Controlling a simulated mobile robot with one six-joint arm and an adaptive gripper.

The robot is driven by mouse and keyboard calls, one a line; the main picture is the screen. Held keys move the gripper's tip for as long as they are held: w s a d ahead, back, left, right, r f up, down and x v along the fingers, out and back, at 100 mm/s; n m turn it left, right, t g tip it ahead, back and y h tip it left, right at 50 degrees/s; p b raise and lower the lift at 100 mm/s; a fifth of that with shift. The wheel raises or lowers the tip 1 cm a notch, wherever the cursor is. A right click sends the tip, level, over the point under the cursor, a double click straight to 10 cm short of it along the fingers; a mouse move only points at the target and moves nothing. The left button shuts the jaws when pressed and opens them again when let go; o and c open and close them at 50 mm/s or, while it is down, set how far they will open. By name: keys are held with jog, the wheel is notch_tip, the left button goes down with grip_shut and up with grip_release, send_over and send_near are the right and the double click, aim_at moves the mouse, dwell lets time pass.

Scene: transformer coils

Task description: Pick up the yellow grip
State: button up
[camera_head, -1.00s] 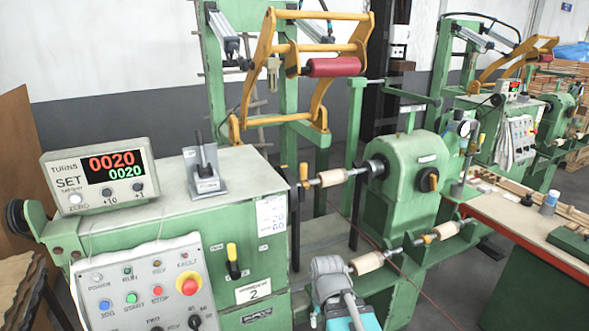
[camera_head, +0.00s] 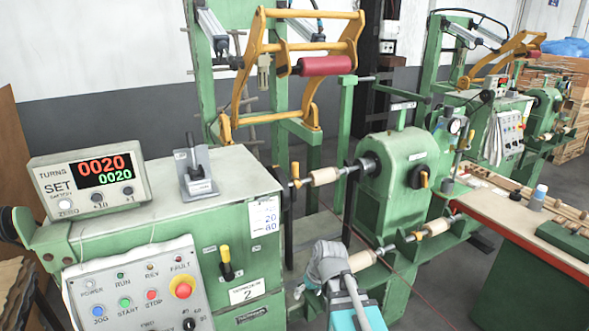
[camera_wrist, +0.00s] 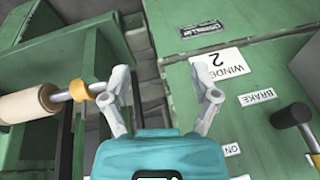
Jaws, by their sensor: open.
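The brake lever on the front of the green winder has a yellow grip (camera_head: 225,254) above a black lower part, in the head view. My gripper (camera_head: 322,262) is to the right of it, apart from it, over the lower shaft. In the wrist view my gripper (camera_wrist: 165,92) is open with nothing between its fingers. A yellow collar (camera_wrist: 79,90) on a shaft lies close to the left finger; contact cannot be told.
A wooden roller (camera_head: 362,260) sits on the lower shaft beside my gripper, and another (camera_head: 323,177) is on the shaft above. The control panel (camera_head: 135,290) stands left of the lever. A red-edged bench (camera_head: 520,240) is at the right.

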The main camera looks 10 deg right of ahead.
jog(key=w+a+r+n+t+y+p, duration=0.1)
jog(key=w+r+n+t+y+p, duration=0.2)
jog(key=w+r, duration=0.6)
jog(key=m+t+p, duration=0.2)
jog(key=t+p, duration=0.1)
jog(key=t, duration=0.7)
send_near(297, 173)
jog(key=s, duration=0.2)
jog(key=shift+s+d+r+h, duration=0.1)
jog(key=shift+s+d+h, duration=0.05)
jog(key=shift+d+h, duration=0.15)
jog(key=shift+b+x, duration=0.85)
jog(key=shift+x, duration=3.45)
